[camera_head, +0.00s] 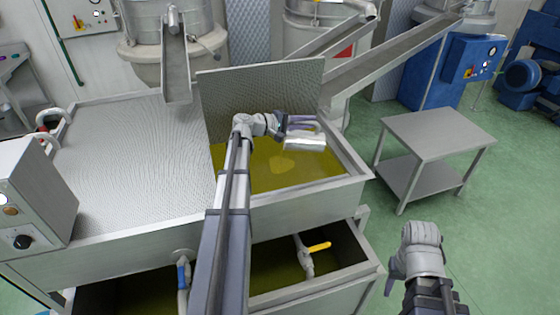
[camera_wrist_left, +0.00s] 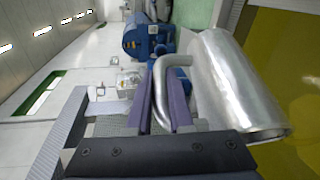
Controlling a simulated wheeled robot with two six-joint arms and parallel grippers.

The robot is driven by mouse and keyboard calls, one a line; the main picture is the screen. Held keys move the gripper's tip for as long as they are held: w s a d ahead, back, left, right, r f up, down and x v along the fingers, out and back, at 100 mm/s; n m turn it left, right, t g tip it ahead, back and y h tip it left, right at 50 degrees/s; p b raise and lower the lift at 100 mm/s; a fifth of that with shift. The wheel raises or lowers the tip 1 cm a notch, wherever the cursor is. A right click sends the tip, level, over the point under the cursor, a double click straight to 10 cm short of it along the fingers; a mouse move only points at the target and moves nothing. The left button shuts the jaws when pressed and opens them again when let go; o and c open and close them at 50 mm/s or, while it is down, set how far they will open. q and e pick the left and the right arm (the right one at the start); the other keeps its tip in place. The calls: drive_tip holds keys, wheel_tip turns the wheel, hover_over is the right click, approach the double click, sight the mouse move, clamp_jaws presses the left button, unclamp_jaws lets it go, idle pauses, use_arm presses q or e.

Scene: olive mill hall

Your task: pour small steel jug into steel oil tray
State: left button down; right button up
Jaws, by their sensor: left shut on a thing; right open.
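The small steel jug (camera_head: 305,143) is held by my left gripper (camera_head: 297,125) above the upper steel oil tray (camera_head: 345,188). The jug lies tilted far over, close to horizontal. In the left wrist view the jug (camera_wrist_left: 235,85) is a shiny cylinder, and my left gripper (camera_wrist_left: 158,100) is shut on its bent handle. The tray holds yellow-green oil with a paler patch below the jug. No stream from the jug can be made out. My right gripper (camera_head: 390,283) is open and empty over the green floor at the lower right.
An upright perforated panel (camera_head: 262,95) stands behind the oil. A lower tray (camera_head: 270,298) with a yellow-handled valve (camera_head: 318,247) is below. A steel table (camera_head: 438,135) stands to the right, its top bare. Metal chutes (camera_head: 385,60) slope down behind. Green floor is free at right.

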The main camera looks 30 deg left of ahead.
use_arm(q)
drive_tip(key=shift+s+a+r+b, duration=0.1)
drive_tip(key=shift+a+b, duration=0.15)
drive_tip(key=shift+b, duration=0.05)
